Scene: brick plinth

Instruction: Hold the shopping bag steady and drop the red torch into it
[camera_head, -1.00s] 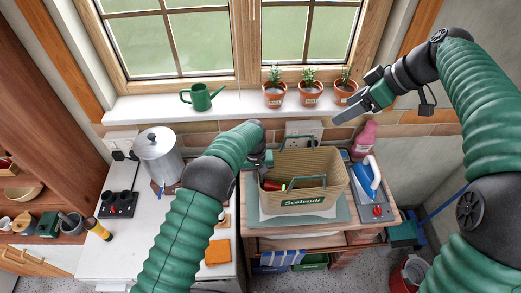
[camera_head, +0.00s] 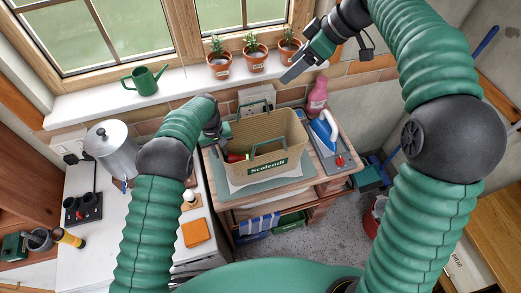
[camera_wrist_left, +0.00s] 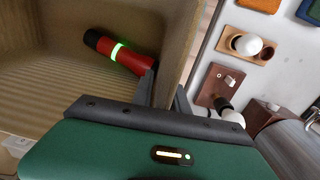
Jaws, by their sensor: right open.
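The tan shopping bag (camera_head: 276,135) stands upright on a grey-green mat, with its green handles and label facing me. The red torch (camera_head: 237,157) lies inside it at the left side, partly hidden by the rim. In the left wrist view the torch (camera_wrist_left: 120,53), with a glowing green ring, lies inside beside the bag wall (camera_wrist_left: 192,58). My left gripper (camera_wrist_left: 167,92) is shut on that wall, one finger inside and one outside. My right gripper (camera_head: 298,60) is open and empty, above and behind the bag near the sill.
An iron (camera_head: 325,130) and a pink bottle (camera_head: 317,95) stand right of the bag. Several potted plants (camera_head: 255,60) and a green watering can (camera_head: 146,80) line the sill. A metal urn (camera_head: 112,148) and an orange sponge (camera_head: 196,232) are on the left counter.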

